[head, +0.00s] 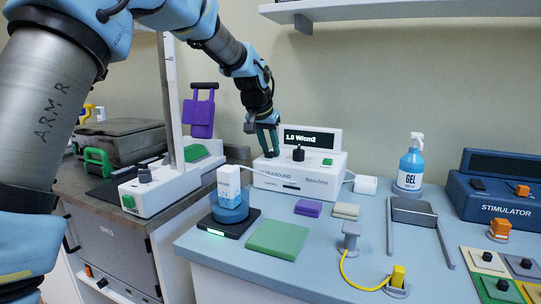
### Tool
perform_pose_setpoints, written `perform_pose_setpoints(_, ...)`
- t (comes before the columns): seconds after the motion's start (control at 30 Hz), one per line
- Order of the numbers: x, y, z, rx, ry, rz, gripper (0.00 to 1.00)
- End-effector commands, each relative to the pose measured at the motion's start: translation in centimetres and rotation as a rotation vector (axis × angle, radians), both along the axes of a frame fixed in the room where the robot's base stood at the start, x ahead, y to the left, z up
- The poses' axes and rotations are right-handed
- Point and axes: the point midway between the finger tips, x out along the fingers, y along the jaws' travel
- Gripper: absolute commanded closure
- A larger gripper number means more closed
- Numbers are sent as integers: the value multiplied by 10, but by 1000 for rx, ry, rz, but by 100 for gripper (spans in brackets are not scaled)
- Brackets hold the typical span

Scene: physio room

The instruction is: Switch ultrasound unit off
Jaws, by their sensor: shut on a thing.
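The white ultrasound unit (300,180) stands at the back of the blue-grey counter. Its display (310,138) is lit and reads 1.0 W/cm2. A dark knob (298,153) stands on its top near the middle, and a small green button (327,161) is to the right of it. My gripper (269,151) points down at the left part of the unit's top, left of the dark knob. Its jaws are shut on a small part there, seemingly a control of the unit. The fingers hide that part, so its shape and position cannot be told.
A blue cup with a white carton (229,182) stands on a dark scale in front. A green pad (278,240) lies nearby. A blue gel bottle (410,165) and a stimulator (495,190) are at right. A shelf (350,10) hangs above.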

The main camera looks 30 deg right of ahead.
Motion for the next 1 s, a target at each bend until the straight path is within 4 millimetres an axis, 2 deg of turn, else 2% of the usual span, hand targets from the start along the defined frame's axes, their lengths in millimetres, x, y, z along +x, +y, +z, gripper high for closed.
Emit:
perform_pose_setpoints(0.03, 0, 1, -7, -27, -19, 0, 100)
perform_pose_setpoints(0.3, -2, 3, -5, -135, -88, 1, 100)
perform_pose_setpoints(0.77, -3, 4, 0, -164, -106, -1, 100)
perform_pose_setpoints(0.8, -3, 3, 0, -164, -106, -1, 68)
perform_pose_setpoints(1.0, -3, 4, -1, -162, -104, 0, 45)
